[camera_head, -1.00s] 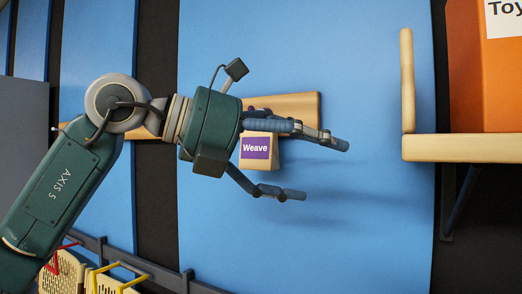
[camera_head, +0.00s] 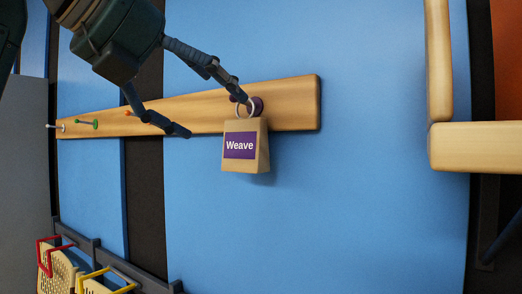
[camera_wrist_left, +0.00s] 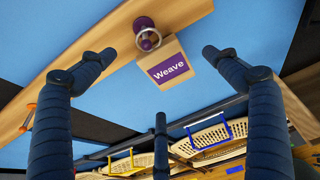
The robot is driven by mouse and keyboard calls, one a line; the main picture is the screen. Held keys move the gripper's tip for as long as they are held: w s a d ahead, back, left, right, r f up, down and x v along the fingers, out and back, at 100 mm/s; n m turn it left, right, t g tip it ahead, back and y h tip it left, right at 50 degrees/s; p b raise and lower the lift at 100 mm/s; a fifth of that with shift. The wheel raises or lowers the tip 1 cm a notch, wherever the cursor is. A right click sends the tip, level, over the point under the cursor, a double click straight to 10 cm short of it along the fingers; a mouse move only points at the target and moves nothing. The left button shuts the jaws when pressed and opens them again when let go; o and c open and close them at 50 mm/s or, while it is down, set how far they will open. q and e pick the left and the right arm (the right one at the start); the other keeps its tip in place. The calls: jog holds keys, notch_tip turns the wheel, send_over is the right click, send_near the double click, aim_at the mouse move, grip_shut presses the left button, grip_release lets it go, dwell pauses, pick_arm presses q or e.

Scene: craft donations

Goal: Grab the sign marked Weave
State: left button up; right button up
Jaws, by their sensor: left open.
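The sign marked Weave (camera_head: 240,163) is a small wooden block with a purple label. It hangs by a metal ring (camera_head: 243,111) from a purple peg (camera_head: 257,105) near the right end of a wooden rail on the blue wall. My left gripper (camera_head: 216,118) is open and empty, up and to the left of the sign in the head view. One finger's tip overlaps the ring there; I cannot tell whether it touches. In the left wrist view the sign (camera_wrist_left: 170,76) shows beyond and between the two fingertips (camera_wrist_left: 158,56). My right gripper is out of view.
The wooden rail (camera_head: 190,108) carries orange, green and bare pegs to the left. A wooden shelf (camera_head: 480,147) with an upright end post juts out at right. Baskets with red and yellow handles (camera_head: 62,268) hang at lower left. The blue wall below the sign is clear.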

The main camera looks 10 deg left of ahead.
aim_at(241, 123)
pick_arm(q)
jog(key=p+x, duration=0.1)
jog(key=x, duration=0.2)
jog(key=p+x, duration=0.1)
jog(key=x, duration=0.1)
jog(key=shift+w+d+p, duration=0.15)
jog(key=shift+w+p, duration=0.25)
jog(key=shift+w, duration=0.05)
jog(key=shift+p+x, duration=0.5)
jog(key=shift+x, duration=0.7)
jog(key=shift+w+f, duration=0.2)
jog(key=shift+w, duration=0.25)
jog(key=shift+d, duration=0.1)
jog(key=shift+s, duration=0.1)
jog(key=c, duration=1.4)
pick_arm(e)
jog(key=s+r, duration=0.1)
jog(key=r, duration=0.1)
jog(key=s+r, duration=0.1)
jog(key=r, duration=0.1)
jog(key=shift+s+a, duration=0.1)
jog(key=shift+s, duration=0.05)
